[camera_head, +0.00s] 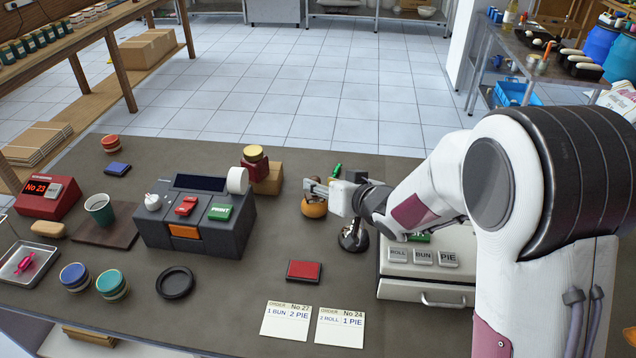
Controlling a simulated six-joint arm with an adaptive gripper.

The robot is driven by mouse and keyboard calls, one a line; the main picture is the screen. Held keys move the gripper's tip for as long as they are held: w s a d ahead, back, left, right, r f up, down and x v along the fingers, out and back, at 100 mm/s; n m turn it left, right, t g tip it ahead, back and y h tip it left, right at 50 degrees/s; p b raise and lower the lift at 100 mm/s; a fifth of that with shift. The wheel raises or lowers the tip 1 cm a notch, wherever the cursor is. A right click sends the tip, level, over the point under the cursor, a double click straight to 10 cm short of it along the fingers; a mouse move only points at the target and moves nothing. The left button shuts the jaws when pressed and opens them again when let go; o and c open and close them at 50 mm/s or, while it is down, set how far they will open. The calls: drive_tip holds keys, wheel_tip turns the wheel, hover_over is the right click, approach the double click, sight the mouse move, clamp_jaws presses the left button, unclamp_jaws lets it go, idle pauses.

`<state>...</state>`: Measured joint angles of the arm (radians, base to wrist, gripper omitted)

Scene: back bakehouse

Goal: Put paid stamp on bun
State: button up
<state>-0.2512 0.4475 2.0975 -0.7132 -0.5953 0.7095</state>
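A cream key box stands at the right, with keys lettered ROLL (398,254), BUN (423,256) and PIE (448,258). A green piece (418,238) shows behind the keys, partly hidden by my arm. No stamp can be made out as the paid one. A round orange-brown object (314,208) with a dark base stands left of the box, and a dark shiny knobbed object (353,238) stands nearer. My gripper (312,187) points left, with its fingers at or just above the orange-brown object. I cannot tell whether they touch it or how far they are open.
A red pad (304,271) and two order cards (286,320), (340,327) lie in front. A dark till (195,220) with red and green keys stands left. A red No 23 display (48,198), a green cup (99,208) and round tins (111,284) are farther left.

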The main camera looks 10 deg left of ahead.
drive_tip(key=v, duration=0.7)
drive_tip(key=shift+s+d, duration=0.1)
drive_tip(key=shift+s, duration=0.05)
idle(0.7)
drive_tip(key=shift+r, duration=0.1)
drive_tip(key=s+d+r+m+h, duration=0.2)
drive_tip(key=s+d+r+h, duration=0.25)
drive_tip(key=d, duration=0.55)
drive_tip(key=s+d+r+m+h, duration=0.2)
drive_tip(key=s+d+r+h, duration=0.15)
drive_tip(key=s+d, duration=0.4)
drive_tip(key=s+d+f+g, duration=0.1)
drive_tip(key=s+d+g, duration=0.1)
drive_tip(key=s, duration=0.8)
drive_tip(key=s+d+f+g, duration=0.1)
drive_tip(key=s+g, duration=0.1)
drive_tip(key=s, duration=0.8)
drive_tip(key=shift+d, duration=0.4)
